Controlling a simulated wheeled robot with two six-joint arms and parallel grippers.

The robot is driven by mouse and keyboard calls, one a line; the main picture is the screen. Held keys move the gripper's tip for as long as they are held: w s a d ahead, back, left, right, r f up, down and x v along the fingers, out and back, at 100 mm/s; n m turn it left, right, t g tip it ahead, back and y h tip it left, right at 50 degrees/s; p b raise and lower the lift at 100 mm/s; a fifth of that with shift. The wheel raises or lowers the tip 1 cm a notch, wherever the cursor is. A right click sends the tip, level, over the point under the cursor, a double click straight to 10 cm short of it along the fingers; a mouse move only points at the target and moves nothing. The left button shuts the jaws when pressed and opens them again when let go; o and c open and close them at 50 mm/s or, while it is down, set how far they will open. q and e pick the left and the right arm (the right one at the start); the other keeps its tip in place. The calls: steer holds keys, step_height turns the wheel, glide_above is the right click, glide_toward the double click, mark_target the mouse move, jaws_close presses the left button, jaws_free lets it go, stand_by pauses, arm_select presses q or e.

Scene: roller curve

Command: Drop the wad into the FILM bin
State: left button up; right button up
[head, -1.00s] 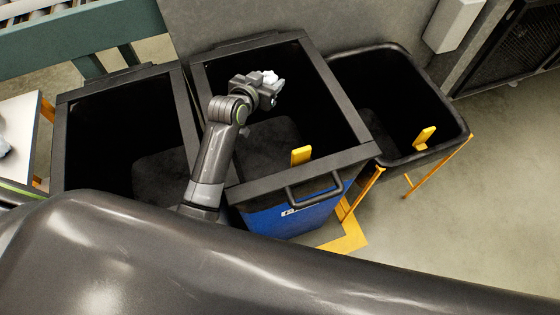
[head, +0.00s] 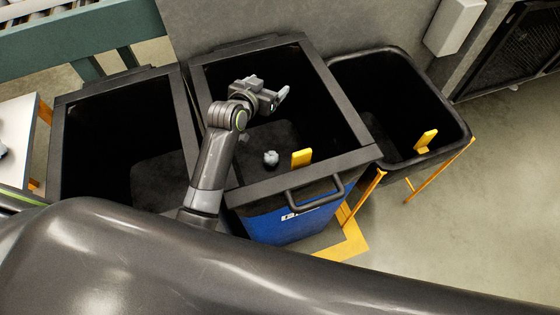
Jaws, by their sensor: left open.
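A small crumpled grey-white wad (head: 270,157) is inside the middle bin, below my left gripper and apart from it. I cannot tell whether it is still falling or resting on the bin's floor. My left gripper (head: 278,97) is open and empty over the middle bin's opening. The middle bin (head: 300,190) has a dark rim, a front handle and a blue lower front with a white label. The label is too small and cut off to read fully. My right gripper is not in view.
A dark bin (head: 120,92) stands to the left and a black bin (head: 462,140) on an orange stand to the right. Yellow tabs (head: 301,158) show in the middle and right bins. A white table (head: 18,130) is at the left edge. The floor at right is clear.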

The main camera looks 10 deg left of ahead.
arm_select(q)
steer(key=v, duration=1.7)
steer(key=shift+r+p, duration=0.15)
steer(key=shift+p, duration=0.2)
